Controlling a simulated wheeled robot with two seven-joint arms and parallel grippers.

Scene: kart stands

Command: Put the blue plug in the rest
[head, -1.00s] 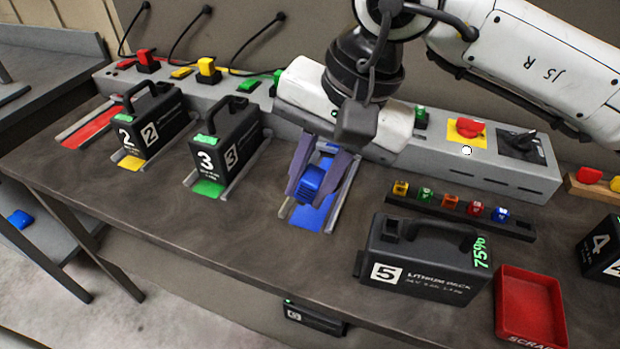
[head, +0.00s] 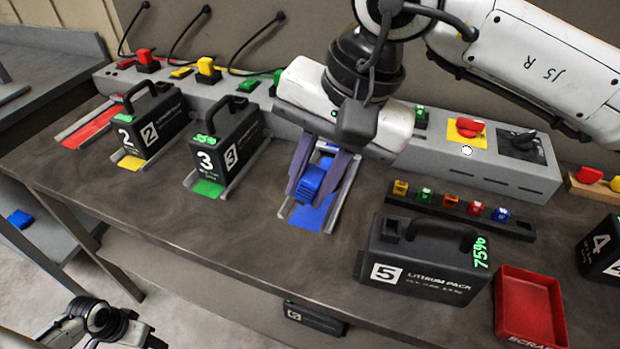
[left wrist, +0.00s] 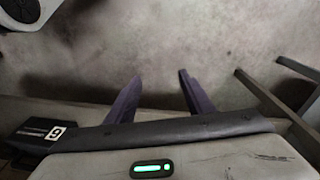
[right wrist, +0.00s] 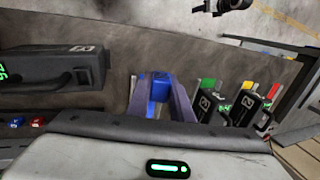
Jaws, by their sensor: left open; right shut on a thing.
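The blue plug (head: 309,184) is held between the purple fingers of my right gripper (head: 314,178), which is shut on it above the blue-marked bay (head: 307,218). The plug also shows between the fingers in the right wrist view (right wrist: 160,88). The rest for the blue plug is not clearly visible; my right gripper body covers that stretch of the grey charger strip (head: 440,160). My left gripper (left wrist: 157,85) is open and empty in the left wrist view, with floor beyond its fingertips.
Packs 2 (head: 152,122) and 3 (head: 226,145) stand in bays to the left. Pack 5 (head: 420,262), a red tray (head: 528,305) and a rack of small coloured blocks (head: 460,212) are to the right. Red (head: 146,62) and yellow (head: 207,70) plugs sit on the strip.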

